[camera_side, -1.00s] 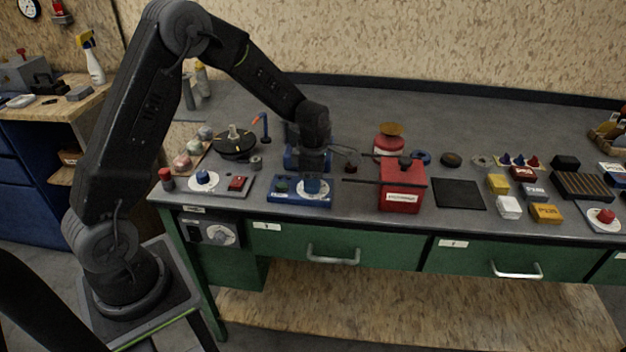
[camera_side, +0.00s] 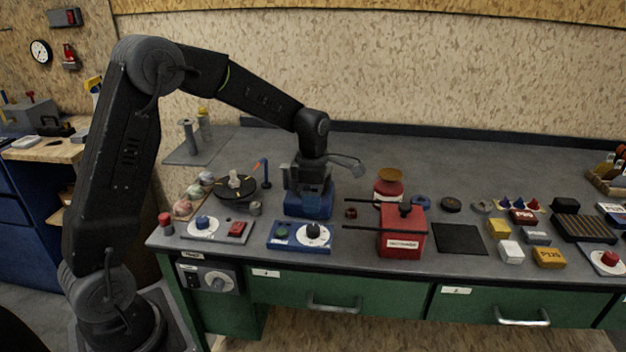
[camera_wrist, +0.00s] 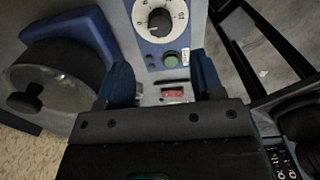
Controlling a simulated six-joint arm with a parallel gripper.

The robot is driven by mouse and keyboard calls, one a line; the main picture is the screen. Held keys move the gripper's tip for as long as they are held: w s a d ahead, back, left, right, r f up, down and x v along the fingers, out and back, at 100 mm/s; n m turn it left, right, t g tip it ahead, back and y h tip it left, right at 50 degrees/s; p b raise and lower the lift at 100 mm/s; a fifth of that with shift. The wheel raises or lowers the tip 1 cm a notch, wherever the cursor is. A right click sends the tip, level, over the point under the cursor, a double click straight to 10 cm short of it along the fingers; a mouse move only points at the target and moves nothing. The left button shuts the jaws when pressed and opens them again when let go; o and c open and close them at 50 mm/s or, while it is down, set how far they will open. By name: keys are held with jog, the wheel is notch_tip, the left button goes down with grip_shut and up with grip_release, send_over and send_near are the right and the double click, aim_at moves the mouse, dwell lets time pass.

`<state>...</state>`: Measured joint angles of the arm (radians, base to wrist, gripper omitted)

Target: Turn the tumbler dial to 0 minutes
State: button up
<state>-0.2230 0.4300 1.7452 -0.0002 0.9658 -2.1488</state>
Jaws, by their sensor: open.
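The tumbler's blue control panel (camera_side: 285,240) lies at the front of the bench, with a black dial knob (camera_side: 313,231) on a white scale and a green button (camera_side: 282,233). In the wrist view the dial (camera_wrist: 160,21) is at the top, past the fingertips, with the green button (camera_wrist: 171,60) below it. A pale mark shows on the knob, but I cannot read its setting surely. The blue tumbler body (camera_side: 318,207) is behind the panel, partly hidden by my gripper. My gripper (camera_wrist: 163,82) is open, empty and apart from the dial.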

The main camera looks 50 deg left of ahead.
jog(key=shift+r, duration=2.35)
jog(key=s+d+r+m+t, duration=0.2)
jog(key=s+d+r+m, duration=0.15)
jog(key=s+m, duration=0.3)
jog(key=s+d+r+m+t, duration=0.1)
jog(key=s+d+r+m, duration=0.2)
jog(key=s+r+m, duration=0.4)
jog(key=s+d+f+m+t, duration=0.2)
jog(key=s+d+f+m, duration=0.1)
jog(key=s+m, duration=0.7)
jog(key=m, duration=0.3)
jog(key=shift+d+m+t, duration=0.2)
jog(key=shift+m+t, duration=0.1)
jog(key=shift+m, duration=0.05)
